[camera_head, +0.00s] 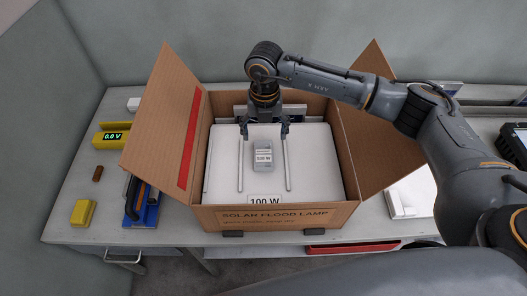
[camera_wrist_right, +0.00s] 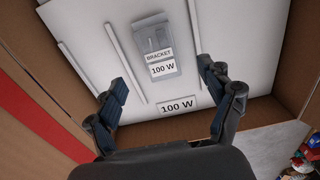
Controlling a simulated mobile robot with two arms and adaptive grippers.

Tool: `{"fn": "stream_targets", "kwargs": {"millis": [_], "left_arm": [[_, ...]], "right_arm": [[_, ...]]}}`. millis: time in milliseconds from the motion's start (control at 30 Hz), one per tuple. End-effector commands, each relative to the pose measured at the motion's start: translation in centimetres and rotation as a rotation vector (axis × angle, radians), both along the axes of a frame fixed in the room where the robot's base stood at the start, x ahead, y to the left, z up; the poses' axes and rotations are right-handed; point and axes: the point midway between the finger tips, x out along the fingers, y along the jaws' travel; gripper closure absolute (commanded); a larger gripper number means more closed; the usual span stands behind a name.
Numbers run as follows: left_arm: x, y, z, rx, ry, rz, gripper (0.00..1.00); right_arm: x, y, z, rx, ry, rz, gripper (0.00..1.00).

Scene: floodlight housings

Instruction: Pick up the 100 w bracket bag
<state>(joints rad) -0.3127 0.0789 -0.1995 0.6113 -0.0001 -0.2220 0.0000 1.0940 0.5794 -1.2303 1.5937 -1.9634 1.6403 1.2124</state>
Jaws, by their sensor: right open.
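The 100 W bracket bag (camera_head: 263,156) is a small grey packet with a white label. It lies on the white panel (camera_head: 308,165) inside the open cardboard box (camera_head: 280,217). In the right wrist view the bag (camera_wrist_right: 157,45) shows its "BRACKET 100 W" label, beyond my fingertips. My right gripper (camera_head: 264,131) reaches down into the box at the bag's far side, open and empty. In the right wrist view the gripper's two fingers (camera_wrist_right: 162,78) are spread apart, with the panel visible between them. My left gripper is not in view.
The box flaps stand open at left (camera_head: 165,125) and right (camera_head: 383,120). A "100 W" label (camera_head: 265,199) sits at the panel's near edge. Left of the box are a yellow meter (camera_head: 112,135), a yellow block (camera_head: 83,212) and a blue tool (camera_head: 142,208).

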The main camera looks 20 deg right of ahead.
Motion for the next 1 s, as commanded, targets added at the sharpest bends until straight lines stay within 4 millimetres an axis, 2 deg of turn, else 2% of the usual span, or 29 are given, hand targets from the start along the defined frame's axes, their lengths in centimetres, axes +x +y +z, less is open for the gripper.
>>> {"fn": "stream_targets", "kwargs": {"millis": [167,333,467,633,867,1000], "left_arm": [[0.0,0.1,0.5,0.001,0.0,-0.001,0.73],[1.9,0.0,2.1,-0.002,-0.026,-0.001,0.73],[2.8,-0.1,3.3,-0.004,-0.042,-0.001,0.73],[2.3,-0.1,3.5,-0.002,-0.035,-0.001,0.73],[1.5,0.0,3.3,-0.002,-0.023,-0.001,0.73],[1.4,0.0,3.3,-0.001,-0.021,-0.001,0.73]], "right_arm": [[0.0,0.0,-1.6,0.0,0.0,-0.001,0.19],[-0.2,0.1,-2.9,-0.001,0.002,-0.001,0.19],[-0.2,0.3,-5.1,-0.001,0.003,-0.001,0.19],[-0.1,0.3,-6.7,0.0,-0.001,0.001,0.19],[-0.1,0.3,-6.9,0.0,-0.002,0.001,0.19],[-0.1,0.3,-6.9,0.001,-0.001,0.001,0.47]]}}
